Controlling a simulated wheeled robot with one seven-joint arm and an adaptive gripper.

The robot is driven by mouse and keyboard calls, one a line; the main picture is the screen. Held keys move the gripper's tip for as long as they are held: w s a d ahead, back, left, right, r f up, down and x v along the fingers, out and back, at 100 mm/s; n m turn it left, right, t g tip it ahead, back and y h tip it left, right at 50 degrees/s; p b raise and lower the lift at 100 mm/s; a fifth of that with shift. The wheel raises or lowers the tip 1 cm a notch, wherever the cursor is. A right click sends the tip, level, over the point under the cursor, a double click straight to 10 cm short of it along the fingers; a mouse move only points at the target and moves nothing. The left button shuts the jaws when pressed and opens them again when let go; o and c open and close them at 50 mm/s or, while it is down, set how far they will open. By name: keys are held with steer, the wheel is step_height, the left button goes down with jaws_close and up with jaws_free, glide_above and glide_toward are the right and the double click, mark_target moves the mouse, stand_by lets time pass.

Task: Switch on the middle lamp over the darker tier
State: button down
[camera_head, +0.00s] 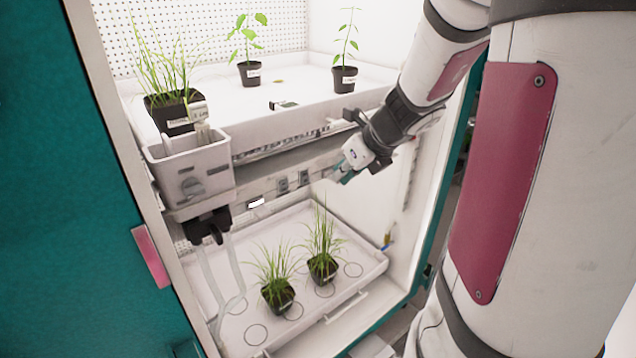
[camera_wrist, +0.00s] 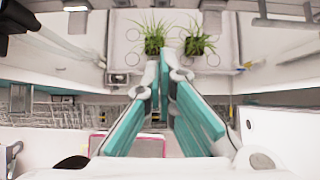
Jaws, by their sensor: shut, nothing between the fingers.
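The front rail (camera_head: 262,187) between the two tiers carries small grey switches, one at the left (camera_head: 283,185) and one to its right (camera_head: 304,179). Any switch farther right is hidden by my gripper. Which way the switches are set is too small to tell. My gripper (camera_head: 343,173) is shut and empty, close to the rail just right of the visible switches; I cannot tell whether it touches. In the wrist view, the teal fingers (camera_wrist: 167,70) come together at their tips. The lower tier (camera_head: 236,318) looks slightly dimmer than the upper tier (camera_head: 300,80).
Potted plants (camera_head: 250,72) stand on the upper tray. Two grassy pots stand on the lower tray, the right one (camera_head: 323,265) under the rail. The chamber's right wall (camera_head: 405,205) is near my arm.

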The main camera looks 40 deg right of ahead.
mark_target(305, 177)
steer(key=w+r+b+x, duration=0.1)
steer(key=w+b+x, duration=0.1)
steer(key=x, duration=1)
steer(key=shift+w+b, duration=0.3)
steer(key=shift+b, duration=0.2)
steer(key=shift+r, duration=0.1)
steer(key=shift+w+a, duration=0.1)
steer(key=shift+w, duration=0.25)
steer(key=shift+r+p, duration=0.75)
steer(key=shift+p, duration=0.05)
